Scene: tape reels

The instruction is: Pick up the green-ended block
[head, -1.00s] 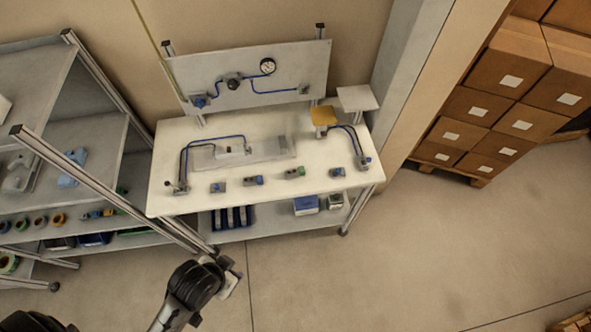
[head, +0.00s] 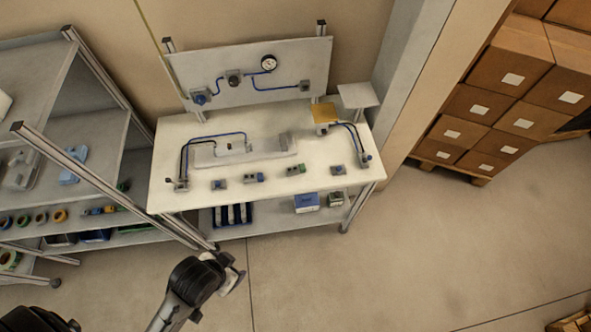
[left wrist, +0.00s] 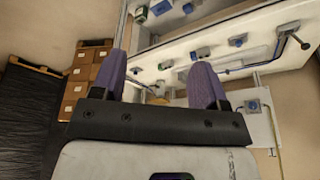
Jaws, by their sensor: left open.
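The green-ended block (head: 295,170) is a small grey block with a green right end. It sits on the white bench top (head: 320,188) near the front edge, in a row with other small blocks. In the left wrist view it seems to be the small block (left wrist: 165,64) seen between my fingers, but its green end is hard to make out there. My left gripper (head: 236,279) is in front of the bench, well apart from the block. In the left wrist view its two purple fingers (left wrist: 160,80) are wide apart with nothing between them. My right gripper is not in view.
Neighbouring blocks are a blue-topped one (head: 220,184), a two-button one (head: 253,178) and a grey one (head: 338,170). A grey fixture (head: 270,151) lies behind them. A shelf rack (head: 100,180) stands left. The floor between my arm and the bench is clear.

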